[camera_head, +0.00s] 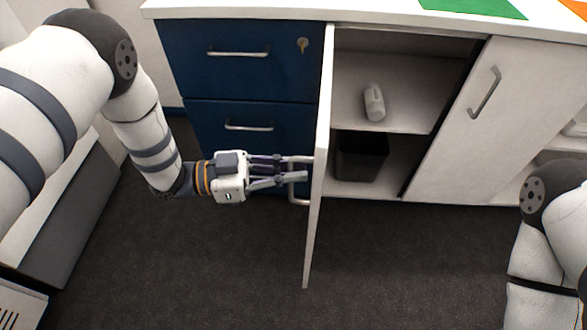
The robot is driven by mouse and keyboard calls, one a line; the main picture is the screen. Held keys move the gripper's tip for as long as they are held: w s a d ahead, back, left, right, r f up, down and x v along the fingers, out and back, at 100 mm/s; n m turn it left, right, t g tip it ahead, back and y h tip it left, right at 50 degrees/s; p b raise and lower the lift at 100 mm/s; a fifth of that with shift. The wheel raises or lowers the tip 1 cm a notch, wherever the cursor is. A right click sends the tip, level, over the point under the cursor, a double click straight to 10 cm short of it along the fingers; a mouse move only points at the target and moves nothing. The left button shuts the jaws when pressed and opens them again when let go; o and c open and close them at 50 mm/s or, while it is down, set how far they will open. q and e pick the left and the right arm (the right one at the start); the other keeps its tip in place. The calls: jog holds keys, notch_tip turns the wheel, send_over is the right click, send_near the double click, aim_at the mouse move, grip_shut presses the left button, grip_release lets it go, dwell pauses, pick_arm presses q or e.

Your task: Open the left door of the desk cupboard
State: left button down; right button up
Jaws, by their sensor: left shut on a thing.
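The left door (318,170) of the desk cupboard is a white panel that stands swung out toward me, seen nearly edge-on. Its metal handle (299,200) is on the door's left-facing side. My left gripper (291,171) reaches in from the left, with its fingers shut on the handle. The cupboard's left compartment (350,68) is exposed, with an upper shelf and a lower space. The right door (455,115) is closed, with its own metal handle (484,92). My right arm shows at the lower right, but its gripper is out of view.
Blue drawers (240,80) with a key in the top one are left of the cupboard. Green (475,6) and orange sheets lie on the desktop. The dark floor (400,265) in front is clear.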

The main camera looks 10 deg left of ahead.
pick_arm(q)
jog(key=shift+s+f, duration=0.1)
jog(key=c, duration=1.7)
grip_release()
jog(key=shift+a, duration=0.15)
jog(key=v, duration=1.1)
jog(key=shift+s+a, duration=0.2)
jog(key=shift+a, duration=0.15)
